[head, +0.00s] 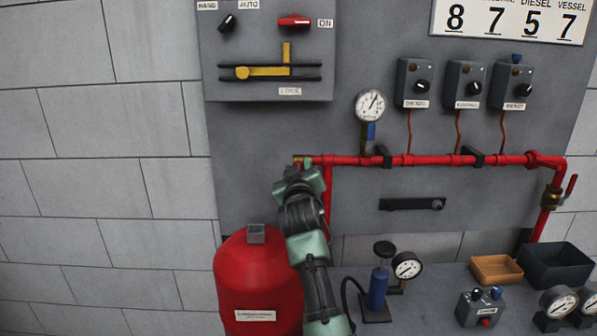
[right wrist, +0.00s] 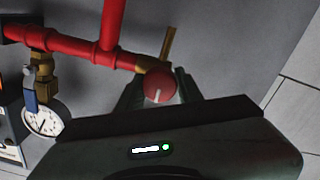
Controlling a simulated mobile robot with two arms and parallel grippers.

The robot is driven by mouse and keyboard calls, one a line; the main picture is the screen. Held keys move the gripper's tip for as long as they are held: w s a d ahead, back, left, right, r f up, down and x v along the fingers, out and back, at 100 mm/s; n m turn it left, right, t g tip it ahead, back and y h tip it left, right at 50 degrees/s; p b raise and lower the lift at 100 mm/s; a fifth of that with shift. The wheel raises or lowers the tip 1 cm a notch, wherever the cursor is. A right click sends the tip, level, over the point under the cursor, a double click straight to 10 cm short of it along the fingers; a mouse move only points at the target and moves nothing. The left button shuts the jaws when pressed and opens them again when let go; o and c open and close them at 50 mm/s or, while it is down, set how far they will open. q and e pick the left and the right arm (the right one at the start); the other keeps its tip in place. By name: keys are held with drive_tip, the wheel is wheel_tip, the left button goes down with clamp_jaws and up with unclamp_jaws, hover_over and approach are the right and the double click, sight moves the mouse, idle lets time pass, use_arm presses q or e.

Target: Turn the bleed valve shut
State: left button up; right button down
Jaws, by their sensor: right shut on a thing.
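The bleed valve is a round red knob (right wrist: 159,85) with a white mark, on a brass fitting (right wrist: 150,64) at the end of the red pipe. A thin brass tube (right wrist: 168,43) sticks out beside it. My right gripper (right wrist: 160,92) is shut on the knob, one dark finger on each side. In the head view my right gripper (head: 301,172) reaches up to the pipe's left end and hides the knob; only a bit of brass (head: 299,160) shows. My left gripper is not in view.
The red pipe (head: 430,160) runs right along the grey panel, with a gauge (head: 370,104) above it. A red cylinder (head: 255,285) stands close left of my right arm. A hand pump (head: 378,285) and bins (head: 553,263) stand on the bench at right.

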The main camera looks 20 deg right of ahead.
drive_tip(key=shift+f+m, duration=0.25)
drive_tip(key=shift+m, duration=0.05)
drive_tip(key=c, duration=1.2)
unclamp_jaws()
drive_tip(key=shift+c, duration=0.2)
drive_tip(key=o, duration=0.3)
drive_tip(key=shift+r, duration=0.15)
